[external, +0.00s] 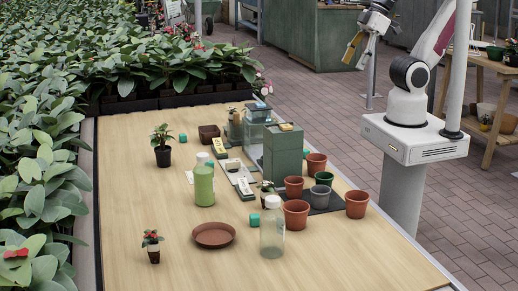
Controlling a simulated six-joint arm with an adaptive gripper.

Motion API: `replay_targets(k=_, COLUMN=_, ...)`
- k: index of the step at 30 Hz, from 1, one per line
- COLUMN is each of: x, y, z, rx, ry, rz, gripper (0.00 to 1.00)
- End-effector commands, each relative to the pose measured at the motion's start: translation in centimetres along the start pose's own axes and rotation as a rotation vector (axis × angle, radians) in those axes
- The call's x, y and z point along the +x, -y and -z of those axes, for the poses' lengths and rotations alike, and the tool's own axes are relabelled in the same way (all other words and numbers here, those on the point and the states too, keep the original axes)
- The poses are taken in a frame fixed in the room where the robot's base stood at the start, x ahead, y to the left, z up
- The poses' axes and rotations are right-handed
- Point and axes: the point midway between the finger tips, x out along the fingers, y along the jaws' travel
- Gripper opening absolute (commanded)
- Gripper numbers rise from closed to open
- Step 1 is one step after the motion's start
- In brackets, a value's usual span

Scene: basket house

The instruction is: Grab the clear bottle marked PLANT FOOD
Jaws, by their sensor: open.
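A clear bottle (272,230) with a pale cap stands upright near the front middle of the wooden table. No lettering on it can be read at this size. A second bottle (203,182), green with a white cap, stands farther back and to the left. My gripper (353,50) is raised at the top right, beyond the table's right edge and far from both bottles. It is open with nothing between its fingers.
Several pots, one of them terracotta (296,212), stand just right of the clear bottle. A brown saucer (214,235) lies to its left. A green box (283,155) stands behind. The table's front (340,265) is clear.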

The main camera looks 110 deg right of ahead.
Motion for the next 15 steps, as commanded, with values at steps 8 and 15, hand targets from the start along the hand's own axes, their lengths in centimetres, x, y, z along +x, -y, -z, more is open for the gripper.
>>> replay_targets(k=8, x=0.0, y=-0.1, z=0.1, rx=0.0, ry=-0.001, rz=-0.002, gripper=0.6)
replay_targets(k=15, x=0.5, y=-0.9, z=2.4, rx=-0.004, ry=-0.028, rz=-0.032, gripper=0.6)
